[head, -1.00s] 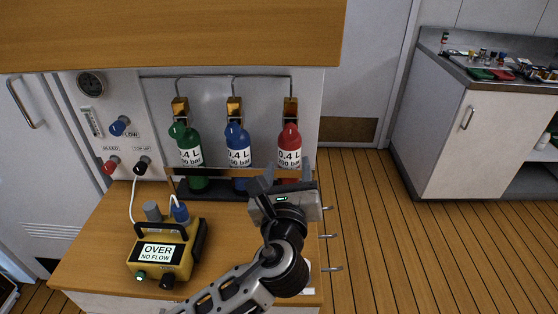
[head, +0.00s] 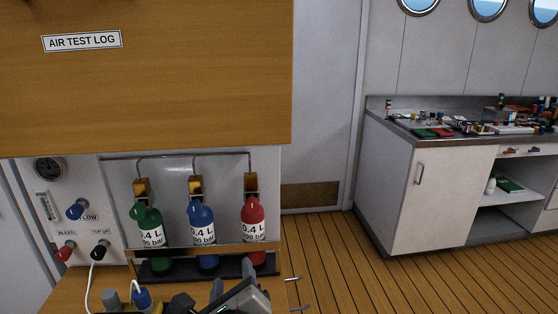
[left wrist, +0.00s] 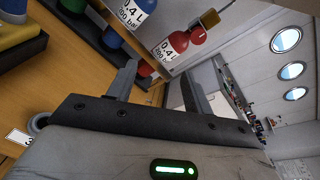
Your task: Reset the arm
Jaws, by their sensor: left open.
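My left gripper (head: 232,292) is at the bottom of the head view, over the front of the wooden counter, below and in front of the red bottle (head: 253,222). In the left wrist view its two fingers (left wrist: 157,85) are apart with nothing between them. A green bottle (head: 148,228), a blue bottle (head: 201,224) and the red bottle stand upright in a rack under brass fittings. The red bottle also shows beyond the fingers in the left wrist view (left wrist: 172,46). The gripper looks apart from the bottles. My right gripper is in neither view.
The fill panel has a gauge (head: 48,170) and blue, red and black knobs at left. A wooden board labelled AIR TEST LOG (head: 150,80) overhangs above. A white cabinet (head: 440,190) with a cluttered worktop stands at right. The plank floor (head: 335,265) between is clear.

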